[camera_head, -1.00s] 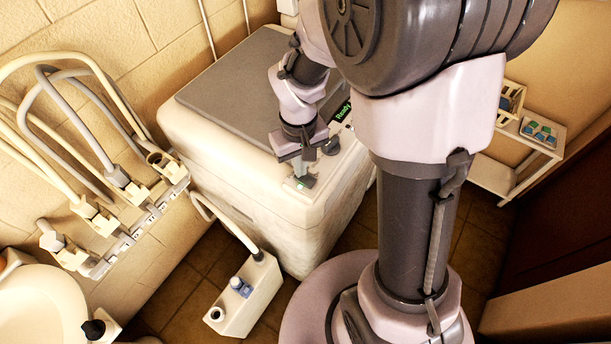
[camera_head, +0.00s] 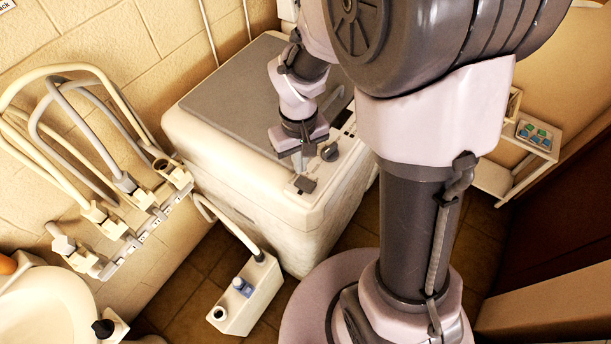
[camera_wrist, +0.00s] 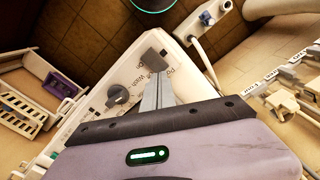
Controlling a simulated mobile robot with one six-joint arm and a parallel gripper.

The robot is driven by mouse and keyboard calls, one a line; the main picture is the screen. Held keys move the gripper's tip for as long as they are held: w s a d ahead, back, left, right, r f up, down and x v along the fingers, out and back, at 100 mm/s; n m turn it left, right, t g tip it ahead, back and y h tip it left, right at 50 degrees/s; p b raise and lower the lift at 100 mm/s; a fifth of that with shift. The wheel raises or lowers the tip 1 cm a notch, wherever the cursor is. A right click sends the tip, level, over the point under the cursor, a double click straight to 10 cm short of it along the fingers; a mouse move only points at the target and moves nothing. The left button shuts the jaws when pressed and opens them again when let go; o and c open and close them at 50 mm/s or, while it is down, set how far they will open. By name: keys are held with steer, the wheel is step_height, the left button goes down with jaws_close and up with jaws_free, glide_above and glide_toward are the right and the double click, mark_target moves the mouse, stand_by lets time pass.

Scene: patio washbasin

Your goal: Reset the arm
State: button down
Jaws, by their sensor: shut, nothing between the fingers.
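My gripper (camera_head: 298,168) is shut and empty, pointing down over the front control panel of a white washing machine (camera_head: 240,180). In the wrist view its two fingers (camera_wrist: 158,84) lie together, with their tips by a grey square switch (camera_wrist: 152,56). That switch (camera_head: 305,184) also shows in the head view, just below the fingertips. I cannot tell whether the tips touch it. A dark round knob (camera_head: 330,152) sits to the right of the gripper, and it also shows in the wrist view (camera_wrist: 117,95). My arm hides part of the panel.
A grey lid (camera_head: 245,85) covers the machine's top. At left, a wall rail (camera_head: 150,220) carries taps and hoses, with a basin (camera_head: 45,305) below. A white container (camera_head: 240,300) stands on the floor. A white shelf (camera_head: 510,165) is at right.

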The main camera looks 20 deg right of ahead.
step_height(320, 180, up, 2)
steer(key=shift+r+p, duration=0.1)
steer(key=shift+p, duration=0.45)
